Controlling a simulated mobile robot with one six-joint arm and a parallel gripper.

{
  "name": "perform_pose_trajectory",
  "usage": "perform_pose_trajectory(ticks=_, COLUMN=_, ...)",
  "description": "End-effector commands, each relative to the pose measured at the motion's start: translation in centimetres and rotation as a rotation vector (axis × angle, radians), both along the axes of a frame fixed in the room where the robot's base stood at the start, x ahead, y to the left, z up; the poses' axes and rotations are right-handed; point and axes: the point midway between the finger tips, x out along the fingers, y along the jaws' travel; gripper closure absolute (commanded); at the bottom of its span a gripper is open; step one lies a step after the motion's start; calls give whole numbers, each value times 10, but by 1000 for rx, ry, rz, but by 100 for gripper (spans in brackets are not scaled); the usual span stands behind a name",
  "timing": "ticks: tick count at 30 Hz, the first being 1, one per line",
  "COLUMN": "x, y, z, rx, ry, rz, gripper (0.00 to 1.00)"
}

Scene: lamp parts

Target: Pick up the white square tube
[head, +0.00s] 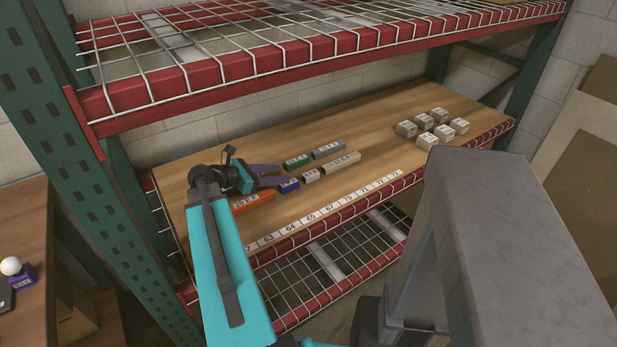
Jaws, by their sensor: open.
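Several small coloured blocks lie on the wooden shelf board in the head view. The palest are a long cream block (341,163) and a short cream block (311,175); I cannot tell which is the white square tube, or whether either is hollow. My gripper (280,175) is open at the left of this group, its fingers pointing right. The short cream block is a little right of the fingertips, and the long one is farther right. Nothing shows clearly between the fingers; the gripper partly hides the board behind it.
Near the fingers lie a green block (297,161), a blue block (289,185) and an orange block (253,200). A grey block (328,149) lies behind. Several pale cubes (428,141) stand at right. Numbered labels (330,209) line the front edge. A wire shelf (300,45) hangs above.

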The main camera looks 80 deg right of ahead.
Motion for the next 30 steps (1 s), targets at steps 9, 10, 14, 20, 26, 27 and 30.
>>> perform_pose_trajectory(ticks=9, x=-13, y=-12, z=-7, rx=0, ry=0, rz=-1, gripper=55)
perform_pose_trajectory(ticks=10, x=-15, y=-15, z=-9, rx=1, ry=1, rz=-2, gripper=55)
perform_pose_trajectory(ticks=14, x=-28, y=-26, z=-16, rx=1, ry=0, rz=-2, gripper=55)
perform_pose_trajectory(ticks=20, x=-46, y=-44, z=-26, rx=0, ry=0, rz=-1, gripper=55)
perform_pose_trajectory(ticks=26, x=-56, y=-53, z=-33, rx=0, ry=0, rz=1, gripper=55)
perform_pose_trajectory(ticks=27, x=-57, y=-54, z=-33, rx=0, ry=0, rz=1, gripper=55)
perform_pose_trajectory(ticks=30, x=-58, y=-54, z=-33, rx=0, ry=0, rz=2, gripper=55)
